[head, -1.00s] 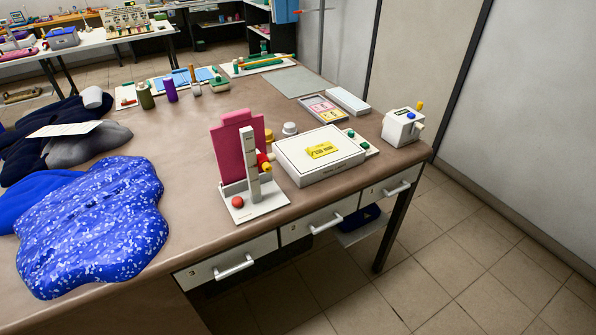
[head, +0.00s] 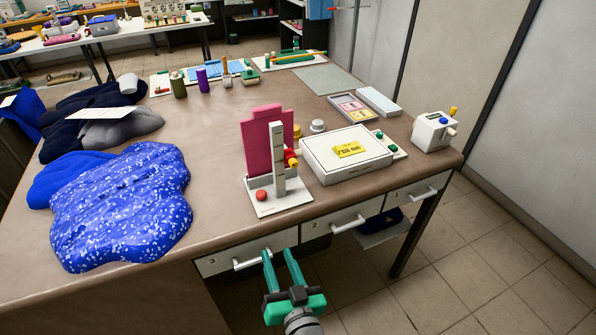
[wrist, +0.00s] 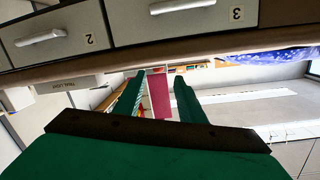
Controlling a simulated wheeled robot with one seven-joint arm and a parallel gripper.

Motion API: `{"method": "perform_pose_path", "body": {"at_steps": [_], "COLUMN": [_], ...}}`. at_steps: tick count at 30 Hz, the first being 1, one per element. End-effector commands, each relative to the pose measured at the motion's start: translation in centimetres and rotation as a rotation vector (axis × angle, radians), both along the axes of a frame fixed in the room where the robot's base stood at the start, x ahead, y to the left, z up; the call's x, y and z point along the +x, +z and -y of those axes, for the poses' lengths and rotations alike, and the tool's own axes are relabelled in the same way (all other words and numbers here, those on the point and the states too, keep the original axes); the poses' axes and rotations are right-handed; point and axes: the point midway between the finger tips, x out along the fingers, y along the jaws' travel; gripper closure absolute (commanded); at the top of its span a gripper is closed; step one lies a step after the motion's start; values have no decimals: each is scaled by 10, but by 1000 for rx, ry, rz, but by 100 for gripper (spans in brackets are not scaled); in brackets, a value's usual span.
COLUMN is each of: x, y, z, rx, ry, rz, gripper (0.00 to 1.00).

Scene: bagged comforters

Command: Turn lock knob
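A white stand (head: 279,204) with an upright post and pink panel (head: 262,152) is near the table's front edge. A red and yellow knob (head: 291,158) sticks out from the post, and a red ball (head: 261,195) sits on the base. A white box (head: 434,131) at the right corner also has a yellow-tipped lever and a small knob. I cannot tell which is the lock knob. My green gripper (head: 280,252) is open and empty, in front of the drawers and below the stand. The wrist view, upside down, shows its fingers apart (wrist: 158,88) with the pink panel beyond.
Drawers with white handles (head: 252,258) line the table's front, close to my gripper. A flat white box with a yellow label (head: 345,165) stands right of the stand. A speckled blue bag (head: 120,210) lies left. Floor at the right (head: 480,250) is clear.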

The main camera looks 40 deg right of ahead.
Motion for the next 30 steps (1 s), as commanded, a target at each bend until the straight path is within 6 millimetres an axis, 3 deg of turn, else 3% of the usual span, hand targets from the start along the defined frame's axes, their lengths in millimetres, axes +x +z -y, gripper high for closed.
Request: {"method": "perform_pose_path", "body": {"at_steps": [1,6,13,16,22,30], "x": [5,14,7,5,10,50], "y": [18,71,125,138,144,145], "z": [19,65,105,112,116,126], "rx": [-13,-62,-143,-164,-177,-177], "ry": [-4,19,53,65,78,78], "rz": [20,51,61,60,56,56], "gripper": [64,64,64,64,64,64]}}
